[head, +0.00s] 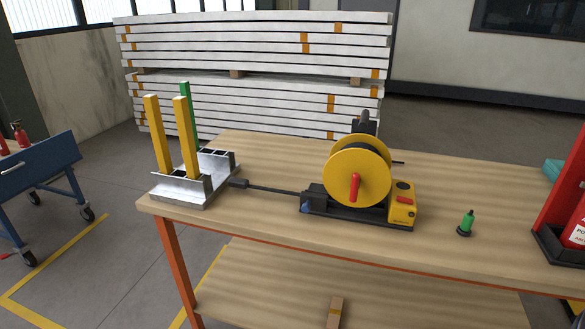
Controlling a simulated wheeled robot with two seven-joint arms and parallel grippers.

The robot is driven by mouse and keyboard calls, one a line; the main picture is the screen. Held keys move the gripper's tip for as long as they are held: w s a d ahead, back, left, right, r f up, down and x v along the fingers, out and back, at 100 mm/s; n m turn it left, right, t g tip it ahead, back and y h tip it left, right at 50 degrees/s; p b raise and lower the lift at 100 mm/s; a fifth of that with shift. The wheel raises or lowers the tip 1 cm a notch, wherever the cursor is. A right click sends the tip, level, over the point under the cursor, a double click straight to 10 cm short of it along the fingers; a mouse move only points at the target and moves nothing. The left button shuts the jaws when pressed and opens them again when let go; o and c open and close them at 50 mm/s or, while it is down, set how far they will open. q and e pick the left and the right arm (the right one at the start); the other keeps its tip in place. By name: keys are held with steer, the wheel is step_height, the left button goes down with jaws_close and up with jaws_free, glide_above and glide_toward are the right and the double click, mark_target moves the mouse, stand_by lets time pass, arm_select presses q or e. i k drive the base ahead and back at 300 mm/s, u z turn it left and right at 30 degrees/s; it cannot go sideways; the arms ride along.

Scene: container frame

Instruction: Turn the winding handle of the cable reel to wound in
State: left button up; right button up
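The cable reel (346,164) is a yellow round drum standing upright on a dark base, on the wooden workbench. Its red winding handle (354,187) sticks out from the front face, just below the drum's centre. A dark cable (272,190) runs straight out from the base to the left and ends in a dark plug-like piece (238,183) beside the metal rack. A yellow box (402,203) with a red button sits at the right of the base. Neither of my grippers shows in the head view.
A metal rack (188,192) with upright yellow and green posts stands at the bench's left end. A small green-topped item (467,222) stands right of the reel. A red stand (562,210) is at the right edge. The bench (290,231) is bare in front of the reel.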

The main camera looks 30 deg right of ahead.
mark_target(357, 175)
steer(key=z, duration=0.05)
steer(key=i, duration=0.95)
steer(key=z, duration=0.8)
steer(key=i, duration=0.25)
steer(key=z, duration=0.25)
